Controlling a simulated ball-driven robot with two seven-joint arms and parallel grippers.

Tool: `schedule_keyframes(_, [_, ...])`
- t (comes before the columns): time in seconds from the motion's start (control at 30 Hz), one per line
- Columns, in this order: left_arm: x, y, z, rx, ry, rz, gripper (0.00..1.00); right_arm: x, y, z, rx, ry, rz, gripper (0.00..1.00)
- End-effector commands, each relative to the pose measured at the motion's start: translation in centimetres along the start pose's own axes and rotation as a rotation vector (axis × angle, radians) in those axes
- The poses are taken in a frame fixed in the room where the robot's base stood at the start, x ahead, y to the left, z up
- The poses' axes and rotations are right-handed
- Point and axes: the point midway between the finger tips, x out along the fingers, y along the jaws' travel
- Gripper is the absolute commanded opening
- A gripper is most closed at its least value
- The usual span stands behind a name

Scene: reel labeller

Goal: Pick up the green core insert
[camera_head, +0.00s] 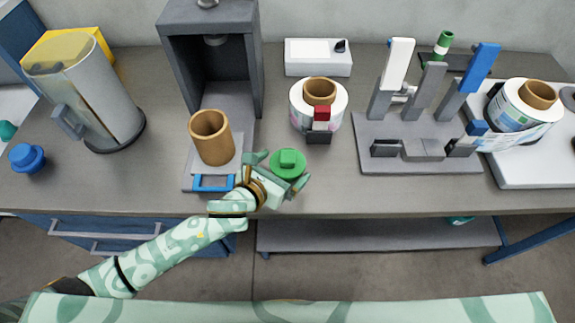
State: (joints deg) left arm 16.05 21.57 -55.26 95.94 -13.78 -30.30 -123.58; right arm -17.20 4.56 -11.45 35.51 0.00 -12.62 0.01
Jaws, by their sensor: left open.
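The green core insert (288,158) is a round green disc with a raised block on top. It lies on the grey bench near its front edge, right of the dark press. My left gripper (279,172) comes in from the lower left and is open. One finger is at the insert's left side and the other at its lower right. I cannot tell whether the fingers touch it. My right gripper is not in view.
A brown core (211,137) stands on the press (167,60) tray, close left of my gripper. A white label reel (300,111) stands just behind the insert. The grey lever stand (430,155) is to the right. A blue knob piece (27,158) lies far left.

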Motion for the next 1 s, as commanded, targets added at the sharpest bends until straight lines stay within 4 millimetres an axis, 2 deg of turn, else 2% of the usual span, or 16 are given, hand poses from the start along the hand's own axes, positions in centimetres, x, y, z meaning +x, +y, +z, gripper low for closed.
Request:
schedule_keyframes(0.03, [1.1, 0.0, -0.3, -0.003, 0.0, -0.001, 1.0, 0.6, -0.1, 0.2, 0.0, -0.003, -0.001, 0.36])
schedule_keyframes(0.13, [2.2, 0.0, -0.2, -0.002, 0.0, 0.0, 1.0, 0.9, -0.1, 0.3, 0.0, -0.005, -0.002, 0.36])
schedule_keyframes(0.4, [2.6, 0.0, 0.0, -0.001, 0.0, 0.0, 1.0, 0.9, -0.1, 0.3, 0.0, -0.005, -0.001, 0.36])
schedule_keyframes(0.43, [2.6, 0.0, 0.0, -0.001, 0.0, 0.0, 0.94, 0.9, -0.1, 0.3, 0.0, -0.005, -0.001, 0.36])
schedule_keyframes(0.57, [2.6, 0.0, -0.1, -0.001, 0.0, 0.0, 0.58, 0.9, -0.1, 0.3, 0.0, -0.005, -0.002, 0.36])
schedule_keyframes(0.6, [2.6, 0.0, -0.1, -0.001, 0.001, 0.0, 0.56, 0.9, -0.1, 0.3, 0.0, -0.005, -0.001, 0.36])
schedule_keyframes(0.87, [2.5, 0.0, 0.0, -0.001, 0.0, 0.0, 0.56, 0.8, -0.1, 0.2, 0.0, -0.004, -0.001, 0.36])
schedule_keyframes(1.0, [2.2, 0.0, 0.9, -0.001, -0.001, 0.0, 0.56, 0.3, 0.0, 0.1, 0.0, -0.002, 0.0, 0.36])
